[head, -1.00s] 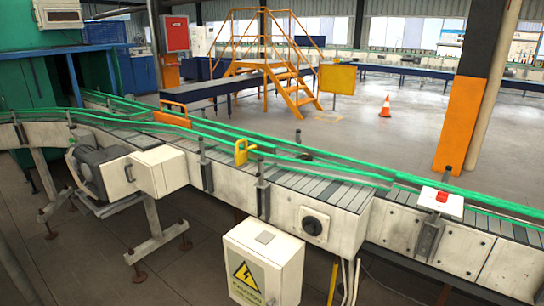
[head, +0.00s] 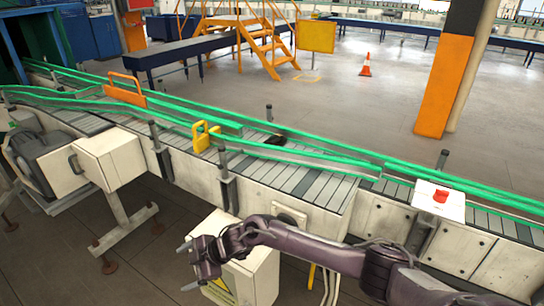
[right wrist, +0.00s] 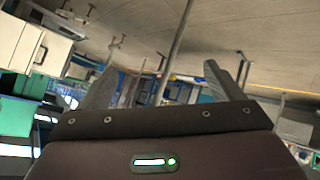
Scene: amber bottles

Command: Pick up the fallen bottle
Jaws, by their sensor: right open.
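A small dark object (head: 277,140) lies on the conveyor behind the green rail. It may be the fallen bottle, but it is too small and too hidden to tell. My right gripper (head: 186,267) is in front of the conveyor, at the lower middle of the head view, with its fingers pointing left. It is open and empty, well apart from the dark object. Its two spread fingers also show in the right wrist view (right wrist: 158,82), with no bottle between them. My left gripper is not in view.
The slatted conveyor (head: 318,185) has green guide rails (head: 345,160) along it. A warning-sign cabinet (head: 262,275) is behind my right gripper.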

